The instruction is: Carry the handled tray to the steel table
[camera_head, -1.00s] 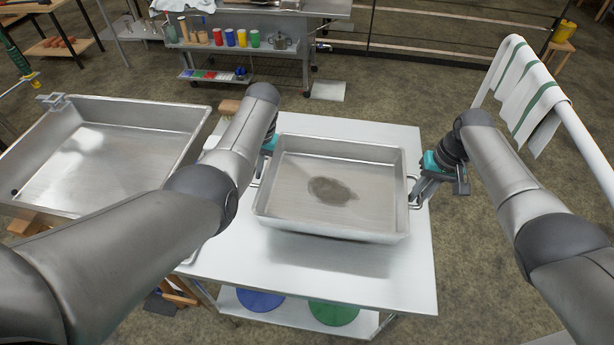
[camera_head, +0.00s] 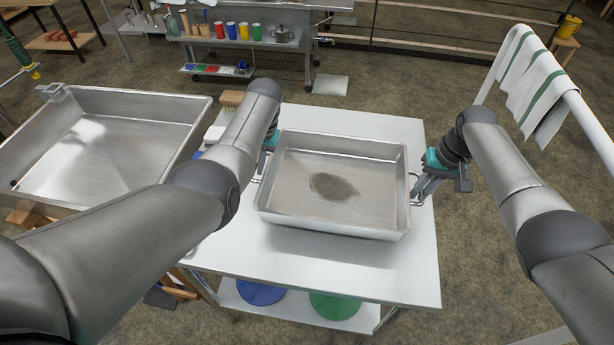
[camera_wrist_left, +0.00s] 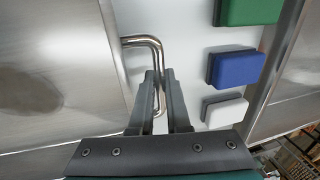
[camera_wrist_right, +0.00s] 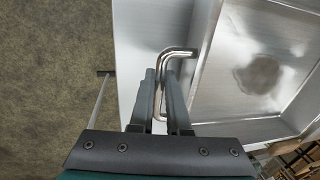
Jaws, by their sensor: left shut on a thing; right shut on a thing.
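The handled tray (camera_head: 330,220) is a shallow rectangular steel pan with a dark patch on its floor. It is over the pale, shiny-topped table (camera_head: 410,285); whether its base touches the top I cannot tell. My left gripper (camera_wrist_left: 160,95) is shut on the tray's left wire handle (camera_wrist_left: 150,42); in the head view my forearm hides most of it. My right gripper (camera_head: 418,190) is shut on the right wire handle, and the right wrist view also shows its fingers on this handle (camera_wrist_right: 182,52). The tray looks about level.
A large steel pan (camera_head: 100,150) stands close on the left. Green (camera_wrist_left: 248,10), blue (camera_wrist_left: 238,68) and white (camera_wrist_left: 225,111) blocks lie between the two pans. A steel cart (camera_head: 300,45) with cups stands behind. A towel rail (camera_head: 585,130) is at the right.

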